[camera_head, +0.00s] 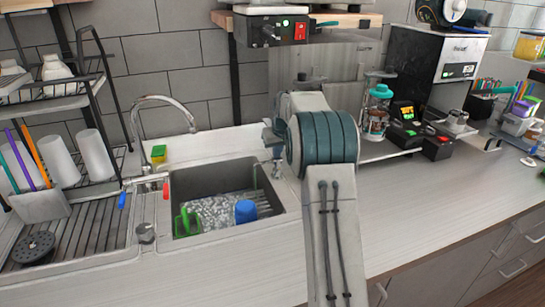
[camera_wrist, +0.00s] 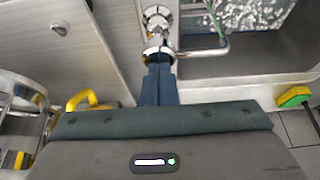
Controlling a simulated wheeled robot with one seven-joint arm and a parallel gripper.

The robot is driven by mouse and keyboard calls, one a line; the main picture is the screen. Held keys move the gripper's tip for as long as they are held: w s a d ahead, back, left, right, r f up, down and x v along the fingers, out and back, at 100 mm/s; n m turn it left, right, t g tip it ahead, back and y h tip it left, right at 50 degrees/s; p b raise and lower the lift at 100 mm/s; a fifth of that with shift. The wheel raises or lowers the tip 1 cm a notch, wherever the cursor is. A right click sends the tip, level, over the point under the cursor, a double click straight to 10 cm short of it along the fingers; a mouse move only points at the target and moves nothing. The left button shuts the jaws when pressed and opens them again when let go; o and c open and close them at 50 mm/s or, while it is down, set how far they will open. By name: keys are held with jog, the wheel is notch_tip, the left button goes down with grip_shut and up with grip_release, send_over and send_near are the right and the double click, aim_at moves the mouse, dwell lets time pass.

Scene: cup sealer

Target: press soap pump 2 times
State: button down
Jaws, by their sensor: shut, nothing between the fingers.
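The soap pump (camera_wrist: 158,22) is a chrome dispenser with a round base and a bent spout, fixed in the counter beside the sink. In the head view it shows as a small chrome piece (camera_head: 277,168) at the sink's right rear corner. My gripper (camera_wrist: 159,70) is shut and empty. Its fingertips are right at the pump's chrome head in the wrist view; whether they touch it I cannot tell. In the head view, my arm hides most of the gripper, and the pump's top is partly covered.
The sink (camera_head: 212,238) holds a blue cup (camera_head: 246,211) and a green item (camera_head: 187,222). The faucet (camera_head: 160,115) and a yellow-green sponge (camera_head: 159,153) are behind and left. A dish rack (camera_head: 75,100) stands left. A shelf with a red-switched box (camera_head: 285,31) hangs above. Right counter is clear in front.

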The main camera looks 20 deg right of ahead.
jog(key=shift+s+f, duration=0.1)
jog(key=shift+f, duration=0.05)
jog(key=shift+r+p, duration=1.05)
jog(key=shift+r, duration=0.45)
notch_tip(320, 180, up, 6)
jog(key=p, duration=0.4)
jog(key=shift+p, duration=0.3)
